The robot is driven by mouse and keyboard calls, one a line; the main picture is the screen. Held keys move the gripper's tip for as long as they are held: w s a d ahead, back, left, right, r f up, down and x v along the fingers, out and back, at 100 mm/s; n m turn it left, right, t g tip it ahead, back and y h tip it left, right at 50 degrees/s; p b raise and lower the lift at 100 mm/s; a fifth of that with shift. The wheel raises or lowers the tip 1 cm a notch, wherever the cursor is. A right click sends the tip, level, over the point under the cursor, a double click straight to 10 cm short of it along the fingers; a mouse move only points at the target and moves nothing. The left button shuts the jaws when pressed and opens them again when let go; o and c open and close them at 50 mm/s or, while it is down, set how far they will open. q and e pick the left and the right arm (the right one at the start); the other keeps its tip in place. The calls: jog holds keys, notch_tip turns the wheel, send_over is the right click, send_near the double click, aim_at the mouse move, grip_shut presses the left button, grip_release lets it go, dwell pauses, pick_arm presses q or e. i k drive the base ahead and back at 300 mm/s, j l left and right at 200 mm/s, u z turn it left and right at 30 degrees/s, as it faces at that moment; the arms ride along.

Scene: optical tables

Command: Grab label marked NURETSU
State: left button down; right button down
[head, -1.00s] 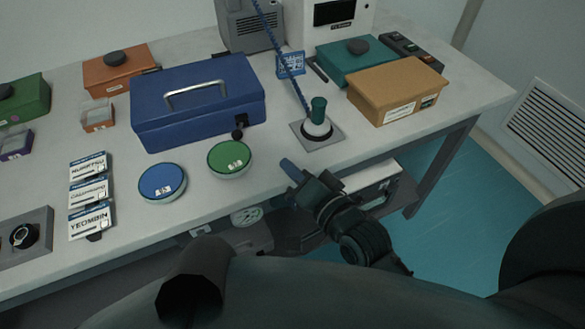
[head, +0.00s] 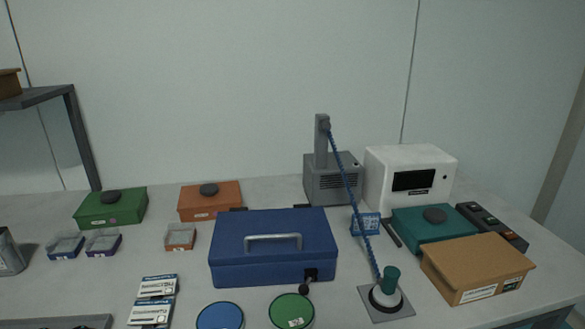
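Two white label cards with blue top bands lie at the front left of the table. The back card (head: 157,287) matches the place of the one that reads NURETSU in the earlier view; its print is too small to read now. The card in front of it (head: 150,313) lies close by, and anything nearer is cut off by the lower edge. Neither of my grippers is in this head view.
A blue case (head: 228,272) stands right of the cards, with blue (head: 220,317) and green (head: 292,311) round containers in front. Small trays (head: 180,237) and lidded boxes (head: 111,207) stand behind. A cardboard box (head: 476,264) is at right.

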aim_at(162, 284)
jog(key=u, duration=1.05)
